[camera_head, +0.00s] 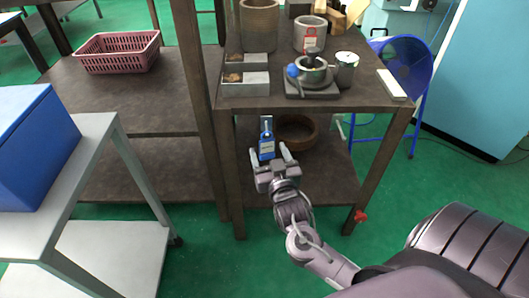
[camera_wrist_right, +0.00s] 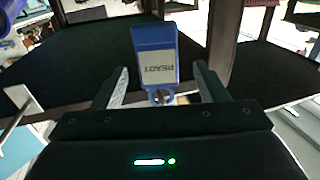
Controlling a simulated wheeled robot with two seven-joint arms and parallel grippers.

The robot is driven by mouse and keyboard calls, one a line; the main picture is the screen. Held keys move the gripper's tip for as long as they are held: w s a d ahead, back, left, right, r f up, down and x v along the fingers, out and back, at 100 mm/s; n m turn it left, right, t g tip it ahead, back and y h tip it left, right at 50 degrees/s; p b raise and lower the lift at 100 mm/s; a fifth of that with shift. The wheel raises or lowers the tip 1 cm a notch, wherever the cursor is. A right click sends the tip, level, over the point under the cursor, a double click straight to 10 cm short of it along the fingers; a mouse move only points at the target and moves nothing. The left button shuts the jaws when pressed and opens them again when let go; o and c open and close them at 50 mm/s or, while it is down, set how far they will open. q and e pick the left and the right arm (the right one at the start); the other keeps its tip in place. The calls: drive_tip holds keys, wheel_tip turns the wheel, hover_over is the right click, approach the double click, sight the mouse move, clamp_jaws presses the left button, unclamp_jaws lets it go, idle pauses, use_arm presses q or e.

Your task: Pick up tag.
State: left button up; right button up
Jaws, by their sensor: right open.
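The tag (camera_head: 267,149) is blue with a pale label; the label reads READY in the right wrist view (camera_wrist_right: 157,66). It is at the lower level of the dark workbench, below the top's front edge. I cannot tell whether it hangs, stands or lies. My right gripper (camera_head: 270,158) is open, its fingers spread to either side of the tag's near end. In the right wrist view, the gripper (camera_wrist_right: 160,78) has a visible gap between each finger and the tag. A small ring shows at the tag's near end. My left gripper is not in view.
The workbench top (camera_head: 330,100) holds grey bins (camera_head: 245,84), a chuck-like device (camera_head: 312,75) and cylinders. A brown ring (camera_head: 297,131) lies on the lower shelf behind the tag. A bench leg (camera_head: 228,170) stands left of my gripper. A red valve-like part (camera_head: 360,216) is at right.

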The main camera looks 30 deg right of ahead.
sight(267, 145)
drive_tip(key=x, duration=0.5)
drive_tip(key=shift+s+d+f+b, duration=0.1)
drive_tip(key=shift+b, duration=0.2)
drive_tip(key=c, duration=1.1)
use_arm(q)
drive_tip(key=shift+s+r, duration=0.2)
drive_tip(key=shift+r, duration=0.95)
use_arm(e)
drive_tip(key=shift+c, duration=0.2)
drive_tip(key=shift+s, duration=0.2)
drive_tip(key=shift+s+r, duration=0.15)
drive_tip(key=shift+r, duration=0.3)
drive_tip(key=shift+c, duration=0.3)
use_arm(q)
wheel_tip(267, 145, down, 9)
drive_tip(key=p, duration=0.2)
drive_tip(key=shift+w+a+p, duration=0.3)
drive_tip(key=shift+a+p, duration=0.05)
use_arm(e)
drive_tip(key=s+a+r, duration=0.1)
drive_tip(key=s+r, duration=0.1)
drive_tip(key=s, duration=0.2)
drive_tip(key=s+a+r, duration=0.2)
drive_tip(key=s, duration=0.2)
drive_tip(key=s+a+r, duration=0.1)
drive_tip(key=s+r, duration=0.2)
drive_tip(key=s, duration=0.1)
drive_tip(key=shift+s+a, duration=0.2)
drive_tip(key=shift+s, duration=0.1)
